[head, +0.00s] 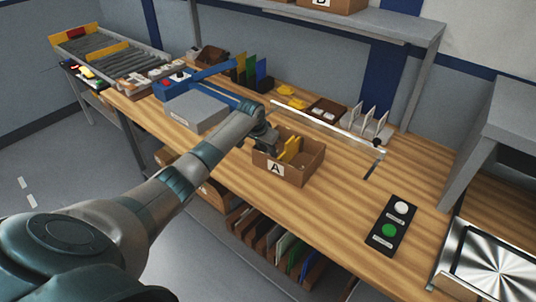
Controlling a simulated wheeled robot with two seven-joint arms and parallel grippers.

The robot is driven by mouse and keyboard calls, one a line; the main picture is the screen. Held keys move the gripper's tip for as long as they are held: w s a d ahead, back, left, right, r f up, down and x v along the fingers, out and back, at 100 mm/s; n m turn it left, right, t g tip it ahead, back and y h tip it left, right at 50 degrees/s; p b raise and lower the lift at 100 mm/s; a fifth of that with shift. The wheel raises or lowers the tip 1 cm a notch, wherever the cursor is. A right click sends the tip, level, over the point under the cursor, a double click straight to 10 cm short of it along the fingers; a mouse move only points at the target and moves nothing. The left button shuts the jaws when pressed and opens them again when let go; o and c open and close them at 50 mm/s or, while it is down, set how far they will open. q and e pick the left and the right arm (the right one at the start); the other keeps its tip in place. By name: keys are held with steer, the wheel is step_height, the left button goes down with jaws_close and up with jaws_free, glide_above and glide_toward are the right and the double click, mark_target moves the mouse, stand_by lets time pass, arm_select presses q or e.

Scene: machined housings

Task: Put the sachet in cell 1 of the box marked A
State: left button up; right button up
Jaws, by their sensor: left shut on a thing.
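The box marked A (274,168) is an open brown carton on the wooden bench, with a white label on its front. Yellow upright pieces (291,150) show inside it; I cannot read any cell numbers. My left gripper (268,145) is at the left part of the box's opening, pointing down. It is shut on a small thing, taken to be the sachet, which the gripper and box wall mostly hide. I see no other clear sachet. Whether it touches the box floor cannot be told. My right gripper is not in view.
A grey-lidded case (197,111) stands left of the box. A black panel with white and green buttons (393,223) lies to the right. White upright plates (372,122) and a brown tray (326,112) stand behind. The bench right of the box is mostly clear.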

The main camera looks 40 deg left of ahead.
arm_select(q)
step_height(320, 180, down, 2)
steer(key=shift+f, duration=0.1)
steer(key=shift+f, duration=0.1)
steer(key=o, duration=0.7)
steer(key=shift+f, duration=0.1)
steer(key=shift+o, duration=0.2)
steer(key=shift+r, duration=0.25)
